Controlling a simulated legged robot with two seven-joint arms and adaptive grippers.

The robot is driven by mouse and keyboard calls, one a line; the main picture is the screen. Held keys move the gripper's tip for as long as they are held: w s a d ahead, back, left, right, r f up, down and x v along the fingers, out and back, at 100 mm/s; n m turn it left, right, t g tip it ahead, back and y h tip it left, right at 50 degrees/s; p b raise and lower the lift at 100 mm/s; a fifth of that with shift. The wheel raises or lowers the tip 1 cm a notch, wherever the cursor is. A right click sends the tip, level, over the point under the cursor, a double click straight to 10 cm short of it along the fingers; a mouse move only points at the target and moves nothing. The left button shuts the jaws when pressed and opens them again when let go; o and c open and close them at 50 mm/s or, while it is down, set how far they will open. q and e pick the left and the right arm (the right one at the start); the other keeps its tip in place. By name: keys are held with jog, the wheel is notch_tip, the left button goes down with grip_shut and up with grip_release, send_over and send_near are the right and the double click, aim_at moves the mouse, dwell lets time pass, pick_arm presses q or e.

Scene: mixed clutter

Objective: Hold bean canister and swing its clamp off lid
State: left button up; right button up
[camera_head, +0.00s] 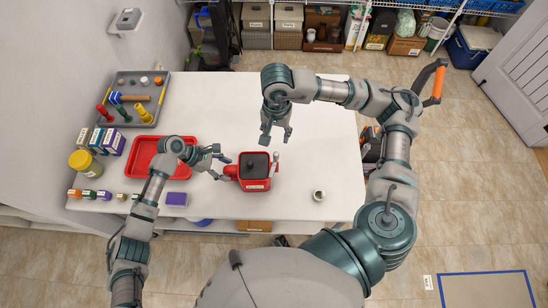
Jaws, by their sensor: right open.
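The red bean canister (254,185) stands upright on the white table, with a dark lid (254,164) on top and a pale label on its front. A light metal clamp part (275,158) shows at its right side, by the lid's edge. My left gripper (226,168) is at the canister's left side, with its fingers at a red part sticking out there. The view is too small to tell whether they grip it. My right gripper (276,139) is open and empty, above and behind the canister, apart from it.
A red tray (137,163) lies left of my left gripper. A grey tray (152,82) with tools and pegs is at the back left. Boxes, a yellow jar (83,162) and small bottles line the left edge. A small cup (318,195) stands at right. The table's back middle is clear.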

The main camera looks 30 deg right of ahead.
pick_arm(q)
jog(key=shift+r, duration=0.1)
jog(key=shift+r, duration=0.1)
jog(key=v, duration=1.1)
jog(key=shift+w+a+r, duration=0.15)
jog(key=shift+w+a, duration=0.05)
jog(key=shift+w, duration=0.05)
